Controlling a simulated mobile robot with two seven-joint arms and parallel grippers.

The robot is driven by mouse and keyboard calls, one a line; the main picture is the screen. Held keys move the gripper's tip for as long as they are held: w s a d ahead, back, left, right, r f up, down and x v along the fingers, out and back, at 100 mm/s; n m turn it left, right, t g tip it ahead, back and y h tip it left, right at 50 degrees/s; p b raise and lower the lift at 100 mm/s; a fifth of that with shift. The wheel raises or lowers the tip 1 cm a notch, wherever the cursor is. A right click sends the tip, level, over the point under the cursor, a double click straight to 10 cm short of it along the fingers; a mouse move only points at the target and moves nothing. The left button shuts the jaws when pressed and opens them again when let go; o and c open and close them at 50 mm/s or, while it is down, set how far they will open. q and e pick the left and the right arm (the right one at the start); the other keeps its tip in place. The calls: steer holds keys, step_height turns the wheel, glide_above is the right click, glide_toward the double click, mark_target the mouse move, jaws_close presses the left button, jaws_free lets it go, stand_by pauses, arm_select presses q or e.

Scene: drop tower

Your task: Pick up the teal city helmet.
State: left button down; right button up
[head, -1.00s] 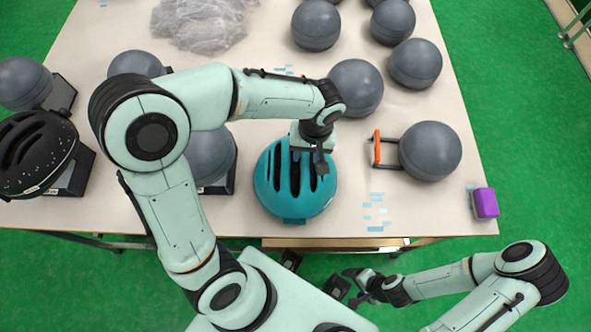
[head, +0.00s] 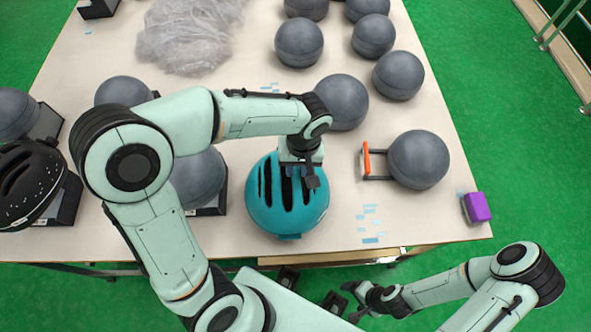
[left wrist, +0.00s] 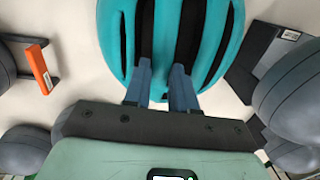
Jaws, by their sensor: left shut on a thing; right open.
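The teal helmet (head: 287,213) is near the front edge of the table, with dark vent slots across its top. My left gripper (head: 302,177) is over the helmet's back part and shut on it, with its fingers at the vents. In the left wrist view the helmet (left wrist: 222,35) fills the upper middle, and the two fingers of my left gripper (left wrist: 160,85) reach onto its shell. Whether the helmet is clear of the tabletop I cannot tell. My right gripper (head: 360,298) is open and empty, low in front of the table.
A black speckled helmet (head: 28,185) sits at the left edge. Several grey balls (head: 418,160) stand around the table. An orange-handled frame (head: 366,160), a purple block (head: 477,207) and crumpled clear plastic (head: 190,35) also lie there. Pale blue strips (head: 370,222) lie right of the teal helmet.

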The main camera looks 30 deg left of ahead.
arm_select(q)
step_height(320, 180, up, 19)
steer(key=p, duration=0.2)
steer(key=shift+f, duration=0.2)
arm_select(e)
steer(key=w+r, duration=0.2)
steer(key=r, duration=0.1)
steer(key=shift+w+r, duration=0.15)
steer(key=shift+r, duration=0.05)
